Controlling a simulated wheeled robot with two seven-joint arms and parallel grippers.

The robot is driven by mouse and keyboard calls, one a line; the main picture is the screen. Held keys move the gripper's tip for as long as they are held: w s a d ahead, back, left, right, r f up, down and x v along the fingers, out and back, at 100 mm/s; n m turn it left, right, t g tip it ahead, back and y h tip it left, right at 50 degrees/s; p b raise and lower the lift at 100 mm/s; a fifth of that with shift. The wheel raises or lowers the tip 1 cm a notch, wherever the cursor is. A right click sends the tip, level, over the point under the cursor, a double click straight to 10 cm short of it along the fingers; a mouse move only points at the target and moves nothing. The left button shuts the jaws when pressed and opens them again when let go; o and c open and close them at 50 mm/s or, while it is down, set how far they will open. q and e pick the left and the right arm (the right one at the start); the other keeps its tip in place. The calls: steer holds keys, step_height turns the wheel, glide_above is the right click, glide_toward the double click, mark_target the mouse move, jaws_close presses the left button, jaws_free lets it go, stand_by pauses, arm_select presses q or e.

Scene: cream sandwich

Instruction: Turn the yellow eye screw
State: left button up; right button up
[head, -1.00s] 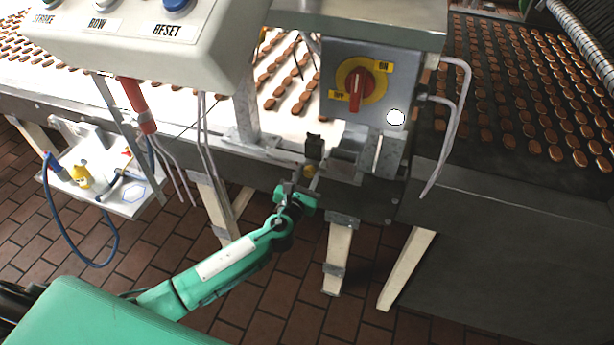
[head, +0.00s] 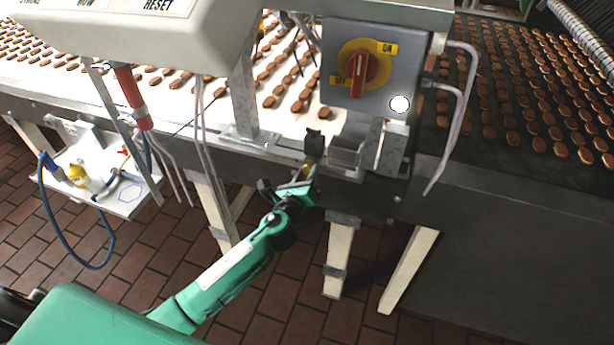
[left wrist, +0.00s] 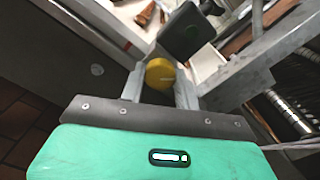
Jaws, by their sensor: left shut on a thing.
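The yellow eye screw (left wrist: 160,74) is a round yellow knob between the two fingers of my left gripper (left wrist: 160,88) in the left wrist view. A black block stands just beyond it. In the head view, only a small bit of the yellow eye screw (head: 307,170) shows at the front edge of the conveyor, below the black block (head: 314,143). My left gripper (head: 303,178) reaches it from below and is shut on it; the gripper hides most of the screw. My right gripper is in neither view.
A grey switch box with a red rotary switch (head: 369,72) stands above and right of the gripper. A control panel (head: 120,35) overhangs at upper left, with cables below. A small shelf (head: 125,200) is at the left. Conveyor legs (head: 340,255) stand near my arm.

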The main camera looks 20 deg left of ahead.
arm_select(q)
steer(key=n, duration=0.2)
steer(key=shift+n+b, duration=0.35)
steer(key=shift+n, duration=0.05)
steer(key=n, duration=0.3)
steer(key=shift+n+b, duration=0.3)
steer(key=shift+b, duration=0.1)
steer(key=n, duration=0.3)
steer(key=shift+n, duration=1.1)
steer(key=o, duration=1)
steer(key=shift+s, duration=0.1)
